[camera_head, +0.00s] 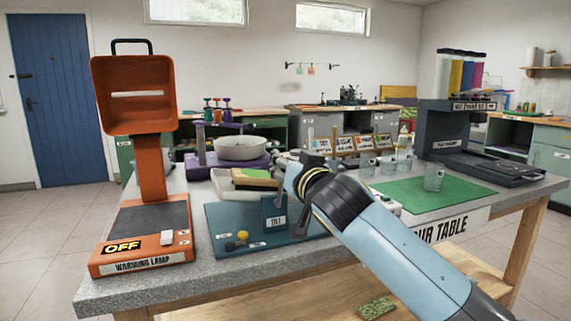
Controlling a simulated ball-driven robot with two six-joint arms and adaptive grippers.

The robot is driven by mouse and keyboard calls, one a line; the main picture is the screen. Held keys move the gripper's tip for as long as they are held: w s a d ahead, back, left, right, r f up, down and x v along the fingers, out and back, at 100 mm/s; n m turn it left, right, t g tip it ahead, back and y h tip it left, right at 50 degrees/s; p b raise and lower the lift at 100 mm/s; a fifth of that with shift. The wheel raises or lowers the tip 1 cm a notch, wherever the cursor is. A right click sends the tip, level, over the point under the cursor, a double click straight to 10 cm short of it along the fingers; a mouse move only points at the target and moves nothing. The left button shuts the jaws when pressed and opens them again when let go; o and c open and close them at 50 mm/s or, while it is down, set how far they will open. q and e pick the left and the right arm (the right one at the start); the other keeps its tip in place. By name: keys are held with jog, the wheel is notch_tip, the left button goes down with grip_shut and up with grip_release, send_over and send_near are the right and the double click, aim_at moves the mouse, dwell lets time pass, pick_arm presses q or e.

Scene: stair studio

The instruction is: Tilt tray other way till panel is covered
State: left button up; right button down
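A teal base labelled TILT (228,228) stands on the grey table, with a yellow and a dark knob (241,237) at its front. A pale tray (226,184) sits above it, its right part hidden by my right arm. A panel with green and yellow on it (255,175) shows in the tray; how much is covered is too small to tell. My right arm reaches in from the lower right to the tray's right side. Its gripper (299,226) seems to be the dark grey part beside the TILT post, mostly hidden. My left gripper is not in view.
An orange warming lamp (140,262) reading OFF stands at the left. A purple machine with a white bowl (240,149) is behind the tray.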

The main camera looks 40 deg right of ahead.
jog(key=shift+a, duration=0.15)
dwell(0.4)
jog(key=shift+w+a+r+n+p, duration=0.15)
jog(key=shift+a+n+p, duration=0.3)
jog(key=shift+n+p, duration=0.25)
jog(key=shift+w+a+f+n+p, duration=0.15)
jog(key=shift+a+n+p, duration=0.15)
jog(key=shift+a+n, duration=0.35)
jog(key=shift+w+a+f+n+p, duration=0.1)
jog(key=shift+a+n+p, duration=0.25)
jog(key=shift+n, duration=0.45)
jog(key=shift+w+a+f+n+p, duration=0.15)
jog(key=shift+a+n+p, duration=0.1)
jog(key=shift+a+n, duration=0.45)
jog(key=shift+f+n, duration=0.1)
jog(key=shift+n, duration=0.15)
jog(key=c, duration=1)
grip_release()
jog(key=shift+a, duration=0.1)
jog(key=shift+c, duration=0.2)
